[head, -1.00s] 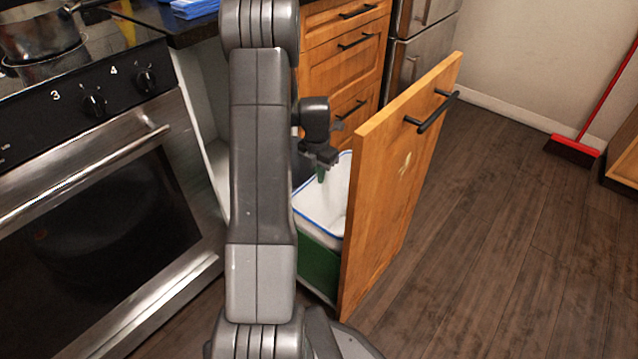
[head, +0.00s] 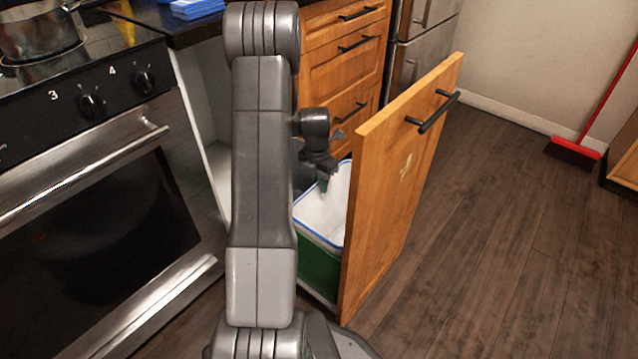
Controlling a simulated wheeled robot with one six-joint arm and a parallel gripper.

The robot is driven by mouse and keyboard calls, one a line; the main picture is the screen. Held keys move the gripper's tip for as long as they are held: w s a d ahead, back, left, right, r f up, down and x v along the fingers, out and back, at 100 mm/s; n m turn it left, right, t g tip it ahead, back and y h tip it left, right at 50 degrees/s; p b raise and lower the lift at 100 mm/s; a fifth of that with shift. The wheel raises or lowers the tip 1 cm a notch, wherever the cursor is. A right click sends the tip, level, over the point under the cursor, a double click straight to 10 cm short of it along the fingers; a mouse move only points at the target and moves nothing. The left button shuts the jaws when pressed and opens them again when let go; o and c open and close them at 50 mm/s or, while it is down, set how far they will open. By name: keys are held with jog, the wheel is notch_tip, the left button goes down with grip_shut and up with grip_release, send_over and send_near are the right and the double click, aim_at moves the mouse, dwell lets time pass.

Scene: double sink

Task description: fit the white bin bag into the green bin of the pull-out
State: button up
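The green bin (head: 318,268) stands in the pull-out, behind its open wooden front (head: 400,190). The white bin bag (head: 322,222) lines the inside of the bin, and a blue-edged rim runs round the top. The left part of the bin and bag is hidden behind my arm. My gripper (head: 322,184) is over the far part of the bin's opening, pointing down. Its fingertips are small and dark here, and I cannot tell whether they are open or touch the bag.
The oven (head: 100,210) with a pot (head: 38,30) on its hob stands at left. Wooden drawers (head: 345,60) are behind the pull-out. The floor (head: 500,230) at right is clear up to a red broom (head: 574,150).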

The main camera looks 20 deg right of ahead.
notch_tip(320, 180, up, 12)
jog(key=p, duration=0.3)
jog(key=shift+w+p, duration=0.25)
jog(key=shift+p, duration=0.1)
jog(key=shift+a, duration=0.1)
jog(key=shift+f, duration=0.1)
jog(key=f+b, duration=0.1)
jog(key=f, duration=0.3)
jog(key=f+b, duration=0.2)
jog(key=f, duration=0.2)
jog(key=f+b, duration=0.1)
jog(key=f, duration=0.3)
jog(key=shift+s+f, duration=0.25)
notch_tip(320, 180, up, 3)
jog(key=shift+r+p, duration=0.1)
jog(key=shift+p, duration=0.45)
jog(key=shift+r, duration=0.65)
jog(key=shift+f, duration=0.1)
